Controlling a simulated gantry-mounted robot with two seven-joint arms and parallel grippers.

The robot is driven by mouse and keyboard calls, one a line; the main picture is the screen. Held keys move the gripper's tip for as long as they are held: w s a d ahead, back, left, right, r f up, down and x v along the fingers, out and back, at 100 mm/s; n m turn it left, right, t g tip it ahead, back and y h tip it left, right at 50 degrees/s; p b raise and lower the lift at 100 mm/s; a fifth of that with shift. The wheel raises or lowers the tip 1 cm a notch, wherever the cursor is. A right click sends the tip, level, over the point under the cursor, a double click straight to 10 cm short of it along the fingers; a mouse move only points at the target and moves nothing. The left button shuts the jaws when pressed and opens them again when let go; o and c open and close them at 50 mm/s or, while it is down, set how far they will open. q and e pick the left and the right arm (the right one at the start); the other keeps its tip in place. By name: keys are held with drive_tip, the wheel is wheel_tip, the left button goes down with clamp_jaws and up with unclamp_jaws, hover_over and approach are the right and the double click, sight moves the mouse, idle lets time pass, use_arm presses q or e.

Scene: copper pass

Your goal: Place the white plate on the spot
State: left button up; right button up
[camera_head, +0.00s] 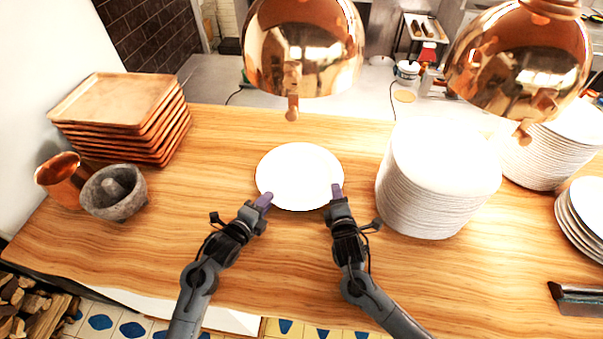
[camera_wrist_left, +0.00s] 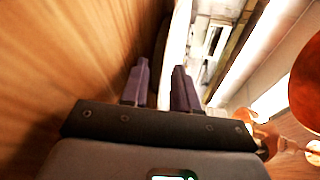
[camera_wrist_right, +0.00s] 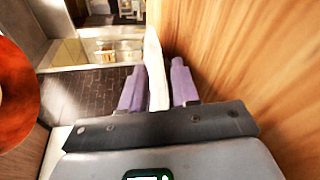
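A round white plate (camera_head: 300,172) is over the middle of the wooden counter, below the left copper lamp. I cannot tell whether it touches the wood. My left gripper (camera_head: 264,201) is at its near left rim, with the rim (camera_wrist_left: 174,55) between the purple fingers (camera_wrist_left: 160,85). My right gripper (camera_head: 337,191) is at its near right rim, with the rim (camera_wrist_right: 155,65) between its fingers (camera_wrist_right: 157,85). Both grippers look shut on the plate. No marked spot is visible on the counter; the plate hides the wood under it.
A tall stack of white plates (camera_head: 430,195) stands right of the plate, with more stacks (camera_head: 545,155) beyond. Copper trays (camera_head: 125,125), a copper cup (camera_head: 62,180) and a stone mortar (camera_head: 112,198) are at the left. Two copper lamps (camera_head: 303,50) (camera_head: 520,60) hang above.

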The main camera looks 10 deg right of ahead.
drive_tip(key=shift+s+d+f, duration=0.15)
drive_tip(key=shift+s+f, duration=0.05)
drive_tip(key=shift+f, duration=0.6)
use_arm(q)
drive_tip(key=shift+s+a+r, duration=0.1)
drive_tip(key=shift+s+a, duration=0.3)
drive_tip(key=shift+s, duration=0.1)
drive_tip(key=v, duration=0.6)
drive_tip(key=shift+s+r, duration=0.1)
drive_tip(key=shift+s, duration=0.05)
drive_tip(key=shift+a+r, duration=0.15)
drive_tip(key=shift+r, duration=0.05)
use_arm(e)
drive_tip(key=shift+s+a+r, duration=0.2)
drive_tip(key=shift+s+r, duration=0.05)
drive_tip(key=shift+r, duration=0.05)
use_arm(q)
drive_tip(key=shift+s+f, duration=0.15)
use_arm(e)
drive_tip(key=v, duration=0.6)
drive_tip(key=shift+w+r, duration=0.1)
drive_tip(key=shift+r, duration=0.2)
drive_tip(key=shift+s+r, duration=0.4)
drive_tip(key=shift+s, duration=0.25)
drive_tip(key=shift+r, duration=0.15)
